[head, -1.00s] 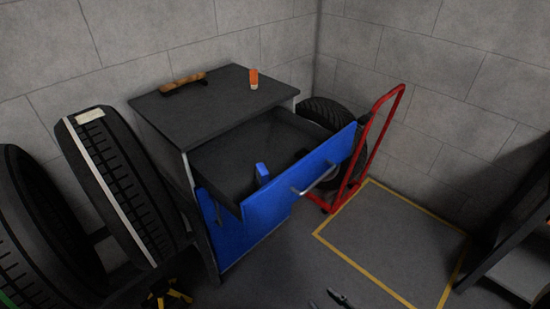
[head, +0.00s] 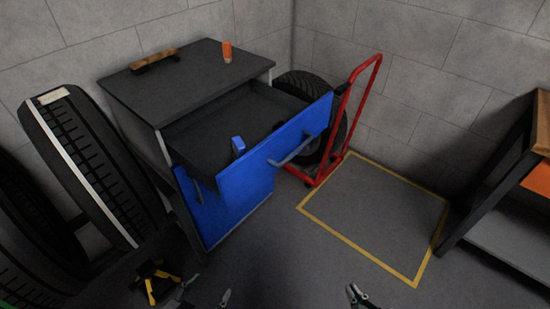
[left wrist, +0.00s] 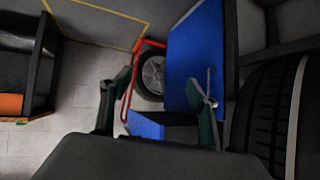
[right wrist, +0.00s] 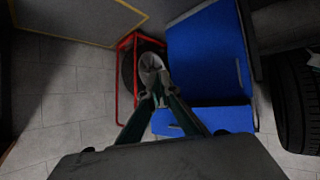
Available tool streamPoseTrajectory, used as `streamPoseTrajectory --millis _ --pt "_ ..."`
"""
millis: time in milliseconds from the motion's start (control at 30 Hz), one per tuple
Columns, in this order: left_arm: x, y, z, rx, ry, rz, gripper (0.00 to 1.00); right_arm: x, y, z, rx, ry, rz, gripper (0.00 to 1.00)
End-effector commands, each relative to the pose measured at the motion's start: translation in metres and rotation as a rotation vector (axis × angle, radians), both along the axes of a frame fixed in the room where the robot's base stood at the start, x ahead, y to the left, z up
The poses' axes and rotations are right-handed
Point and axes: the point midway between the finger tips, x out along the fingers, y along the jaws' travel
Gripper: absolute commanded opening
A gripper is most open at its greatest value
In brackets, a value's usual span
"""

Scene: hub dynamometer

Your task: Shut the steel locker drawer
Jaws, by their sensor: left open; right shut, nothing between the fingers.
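The steel locker (head: 190,75) is dark grey with a blue front and stands against the wall. Its top drawer (head: 275,145) is pulled out, with a blue front and a grey bar handle (head: 293,150). A blue object (head: 238,147) sits inside the drawer. My left gripper (head: 205,293) is low in the head view, open and empty, apart from the drawer; its spread fingers show in the left wrist view (left wrist: 158,95). My right gripper (head: 356,294) is at the bottom edge, shut and empty, apart from the drawer; its fingertips meet in the right wrist view (right wrist: 160,95).
A red hand truck (head: 345,120) with a tire (head: 335,140) stands right of the locker. Large tires (head: 95,165) lean at left. A yellow-and-black item (head: 155,280) is on the floor at lower left. A bench (head: 510,200) stands at right. The yellow-outlined floor area (head: 375,215) is clear.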

Motion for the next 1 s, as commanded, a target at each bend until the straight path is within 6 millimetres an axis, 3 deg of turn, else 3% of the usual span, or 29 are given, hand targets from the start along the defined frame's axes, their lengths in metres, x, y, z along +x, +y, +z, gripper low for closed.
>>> streamPoseTrajectory --millis 233,400,500,700,1000 --pt "-0.004 0.003 -0.025 0.020 0.012 -0.006 0.61 0.073 0.092 0.058 0.551 -0.035 0.015 0.00" --pt "-0.002 0.008 -0.038 0.040 0.008 -0.007 0.61 0.098 0.152 0.106 1.004 0.097 0.048 0.00" --pt "0.000 0.012 -0.044 0.052 0.006 -0.006 0.61 0.104 0.174 0.126 1.219 0.222 0.056 0.00" --pt "0.006 0.017 -0.049 0.070 0.000 -0.007 0.61 0.108 0.195 0.145 1.476 0.448 0.034 0.00" --pt "0.009 0.016 -0.043 0.070 -0.011 -0.008 0.61 0.115 0.208 0.154 1.552 0.525 0.017 0.00"
